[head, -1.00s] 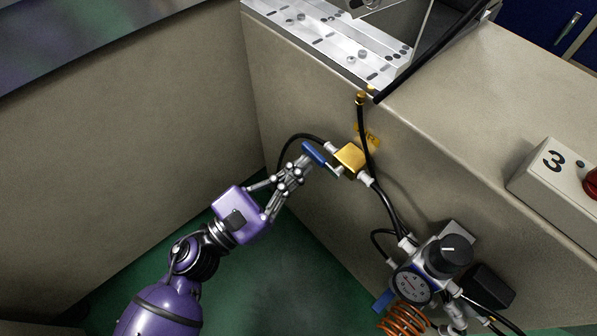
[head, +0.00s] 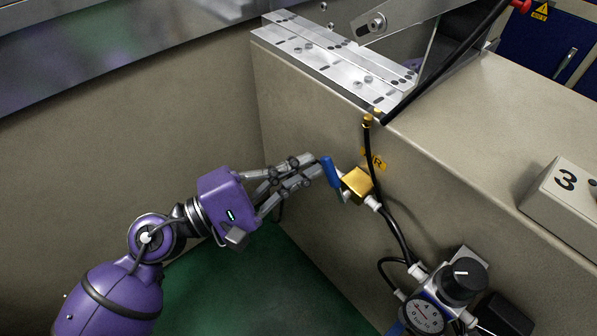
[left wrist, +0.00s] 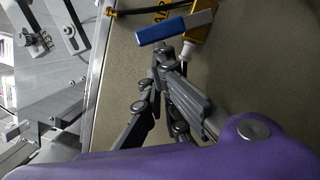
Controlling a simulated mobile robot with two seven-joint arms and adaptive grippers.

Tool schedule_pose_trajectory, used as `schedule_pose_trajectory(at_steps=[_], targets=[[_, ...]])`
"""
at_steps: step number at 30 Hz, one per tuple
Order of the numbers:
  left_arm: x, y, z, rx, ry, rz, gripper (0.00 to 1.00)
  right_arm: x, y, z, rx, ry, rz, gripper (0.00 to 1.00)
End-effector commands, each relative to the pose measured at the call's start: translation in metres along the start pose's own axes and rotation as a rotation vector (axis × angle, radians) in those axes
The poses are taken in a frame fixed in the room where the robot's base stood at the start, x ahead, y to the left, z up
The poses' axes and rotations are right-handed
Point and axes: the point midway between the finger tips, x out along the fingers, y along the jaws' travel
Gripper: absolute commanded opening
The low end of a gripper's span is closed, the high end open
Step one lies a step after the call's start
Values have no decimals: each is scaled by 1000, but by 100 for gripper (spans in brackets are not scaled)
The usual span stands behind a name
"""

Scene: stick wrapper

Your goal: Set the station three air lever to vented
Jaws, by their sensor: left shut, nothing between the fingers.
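The air lever is a blue handle (head: 330,172) on a brass valve block (head: 357,184) on the side of the beige station cabinet. The blue handle also shows in the left wrist view (left wrist: 176,27), with part of the brass valve (left wrist: 201,8) beside it. My left gripper (head: 313,165) is shut and empty, its fingertips right at the handle's left side. In the left wrist view the fingertips (left wrist: 162,50) are just below the handle; I cannot tell whether they touch it. My right gripper is not in view.
Black hoses (head: 396,232) run from the valve to a regulator with a gauge (head: 424,315) at lower right. A box marked 3 (head: 567,190) sits on the cabinet top. A slotted metal plate (head: 330,60) lies at the top. Green floor (head: 262,290) is clear below.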

Motion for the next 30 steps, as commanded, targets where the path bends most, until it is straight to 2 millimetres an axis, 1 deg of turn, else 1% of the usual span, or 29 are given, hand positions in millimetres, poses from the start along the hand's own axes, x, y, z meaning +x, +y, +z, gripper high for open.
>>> schedule_pose_trajectory(at_steps=[3,11,19,23,30], targets=[[2,7,8,112,-3,-29,0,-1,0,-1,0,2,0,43],[6,17,23,326,-3,-82,0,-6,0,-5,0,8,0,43],[4,15,22,325,0,-83,0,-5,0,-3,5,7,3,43],[-10,15,22,323,1,-85,0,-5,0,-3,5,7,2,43],[-50,18,22,324,3,-85,0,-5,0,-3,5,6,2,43]])
